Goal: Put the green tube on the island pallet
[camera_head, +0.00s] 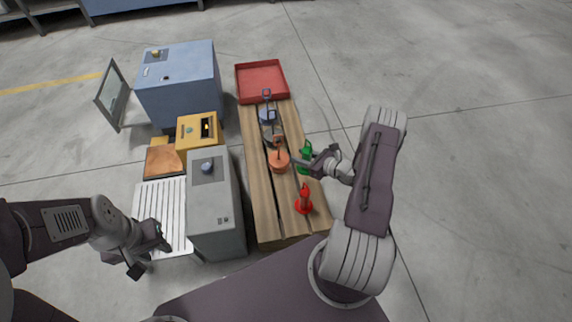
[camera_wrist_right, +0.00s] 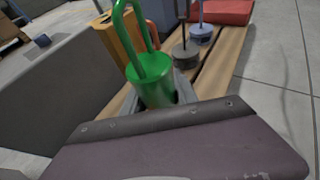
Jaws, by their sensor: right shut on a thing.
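The green tube (camera_head: 306,152), a short cylinder with a tall loop handle, is at the right edge of the wooden slatted pallet (camera_head: 262,205). In the right wrist view the green tube (camera_wrist_right: 152,82) stands roughly upright with its loop upward. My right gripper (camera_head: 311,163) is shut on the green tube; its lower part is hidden. I cannot tell whether the tube touches the slats. My left gripper (camera_head: 151,255) is open and empty, over the front of the white ribbed panel (camera_head: 160,205).
On the pallet are an orange piece (camera_head: 279,161), a red piece (camera_head: 304,201), a grey piece (camera_head: 271,135) and a blue piece (camera_head: 267,114). A red tray (camera_head: 262,97) lies at its far end. Grey (camera_head: 227,215), yellow (camera_head: 188,142) and blue (camera_head: 190,100) boxes stand left. Floor right is clear.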

